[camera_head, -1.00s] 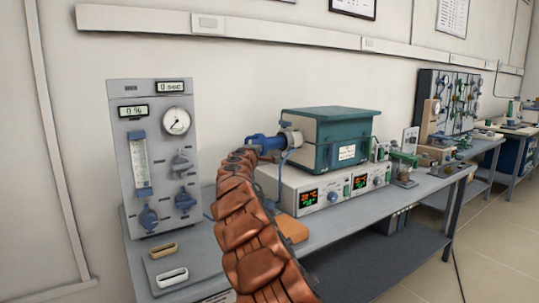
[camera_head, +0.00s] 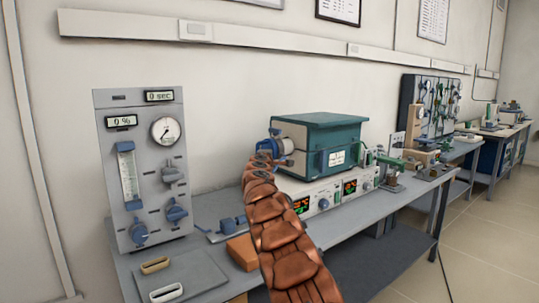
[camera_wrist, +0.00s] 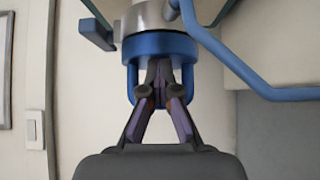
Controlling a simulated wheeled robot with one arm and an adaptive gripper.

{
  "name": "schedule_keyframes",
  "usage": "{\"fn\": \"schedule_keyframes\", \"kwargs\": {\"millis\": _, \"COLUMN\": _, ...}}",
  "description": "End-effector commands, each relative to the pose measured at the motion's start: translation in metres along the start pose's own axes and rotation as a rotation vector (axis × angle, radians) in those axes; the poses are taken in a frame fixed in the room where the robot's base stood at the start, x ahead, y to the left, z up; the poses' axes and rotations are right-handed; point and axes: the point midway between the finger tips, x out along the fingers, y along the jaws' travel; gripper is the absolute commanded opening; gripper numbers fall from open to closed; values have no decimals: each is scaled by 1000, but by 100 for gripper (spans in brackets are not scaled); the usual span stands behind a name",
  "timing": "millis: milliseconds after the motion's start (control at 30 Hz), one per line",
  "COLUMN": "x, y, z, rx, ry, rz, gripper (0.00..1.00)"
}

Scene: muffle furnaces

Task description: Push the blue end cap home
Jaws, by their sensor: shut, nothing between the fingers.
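The blue end cap (camera_wrist: 160,47) is at the end of the tube on the furnace in the wrist view, against a pale metal collar (camera_wrist: 148,17). It has a blue loop handle toward me. In the head view the cap (camera_head: 268,147) shows at the left side of the teal tube furnace (camera_head: 337,140). My gripper (camera_wrist: 159,70) is shut and empty, its fingertips at the middle of the cap's face, within the handle. I cannot tell whether they touch it. In the head view my gripper (camera_head: 277,161) is partly hidden by my arm.
A blue hose (camera_wrist: 230,65) runs beside the cap at right. A grey gas panel (camera_head: 150,220) stands at the bench's left. An orange block (camera_head: 241,250) and a grey plate with two handles (camera_head: 187,277) lie on the bench. The wall is close behind.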

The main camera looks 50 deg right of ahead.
Motion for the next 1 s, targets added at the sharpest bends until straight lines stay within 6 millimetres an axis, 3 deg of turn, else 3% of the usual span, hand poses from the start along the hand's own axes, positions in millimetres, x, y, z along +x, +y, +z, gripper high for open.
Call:
{"fn": "schedule_keyframes", "kwargs": {"millis": 33, "x": 2, "y": 0, "z": 10, "rx": 2, "ry": -15, "rz": -2, "gripper": 0}}
{"fn": "schedule_keyframes", "kwargs": {"millis": 367, "x": -4, "y": -1, "z": 12, "rx": 1, "ry": -20, "rz": 1, "gripper": 0}}
{"fn": "schedule_keyframes", "kwargs": {"millis": 1000, "x": -57, "y": -2, "z": -11, "rx": -2, "ry": 0, "rz": 2, "gripper": 0}}
